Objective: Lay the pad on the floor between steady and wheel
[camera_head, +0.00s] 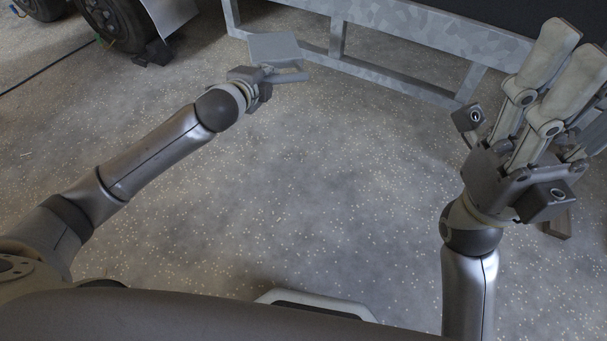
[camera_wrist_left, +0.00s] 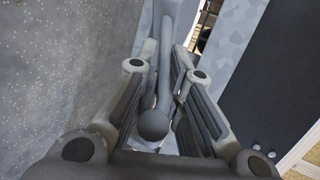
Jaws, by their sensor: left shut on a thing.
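The pad (camera_head: 274,46) is a flat grey square plate, raised in front of the galvanised frame in the head view. My left gripper (camera_head: 262,80) is shut at its near side. A grey rod with a round end (camera_wrist_left: 154,122) lies between the left fingers in the left wrist view; I cannot tell how it joins the plate. The black wheel (camera_head: 118,22) stands at the upper left, apart from the pad. I cannot single out the steady. My right gripper (camera_head: 570,60) is at the right, fingers extended, empty and open.
A galvanised frame (camera_head: 440,32) with uprights runs along the back. A dark chock (camera_head: 153,53) sits against the wheel. A dark cable (camera_head: 48,68) lies at the left. A brown block (camera_head: 558,224) is partly hidden behind my right gripper. The speckled floor (camera_head: 320,170) is clear in the middle.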

